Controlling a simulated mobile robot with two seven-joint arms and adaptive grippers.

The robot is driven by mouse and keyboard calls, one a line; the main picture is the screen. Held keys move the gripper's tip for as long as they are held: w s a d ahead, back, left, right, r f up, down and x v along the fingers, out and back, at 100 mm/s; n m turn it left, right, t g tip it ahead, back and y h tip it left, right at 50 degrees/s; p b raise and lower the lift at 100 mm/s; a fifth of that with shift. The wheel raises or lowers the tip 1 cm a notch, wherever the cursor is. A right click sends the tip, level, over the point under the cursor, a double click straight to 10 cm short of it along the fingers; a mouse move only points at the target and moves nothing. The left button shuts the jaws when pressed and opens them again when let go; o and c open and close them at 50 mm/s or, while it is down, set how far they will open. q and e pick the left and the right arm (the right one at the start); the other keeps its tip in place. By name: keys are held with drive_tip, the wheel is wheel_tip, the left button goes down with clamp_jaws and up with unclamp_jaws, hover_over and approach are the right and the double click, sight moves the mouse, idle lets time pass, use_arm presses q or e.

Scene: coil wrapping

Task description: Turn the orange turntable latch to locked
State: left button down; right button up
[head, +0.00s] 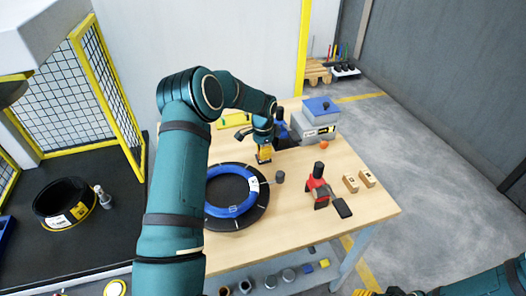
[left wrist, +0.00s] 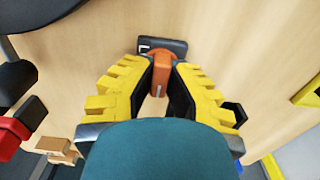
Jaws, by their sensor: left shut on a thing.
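The orange latch (left wrist: 161,82) sits on a small black plate (left wrist: 176,47) with a white mark at its left end. My left gripper (head: 264,157) is shut on the latch, with a yellow-and-black finger on each side of it in the left wrist view (left wrist: 160,88). In the head view the gripper hides the latch. The black turntable (head: 262,205) lies just in front of the gripper, with a blue coil (head: 226,210) on it. The end of my right arm (head: 398,291) shows at the bottom edge, and its fingers are not clear.
Grey boxes (head: 312,125) and an orange ball (head: 323,145) are at the back right.

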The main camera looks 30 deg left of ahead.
use_arm(q)
drive_tip(key=shift+f, duration=0.15)
drive_tip(key=c, duration=1)
unclamp_jaws()
drive_tip(key=shift+o, duration=0.2)
wheel_tip(320, 180, up, 12)
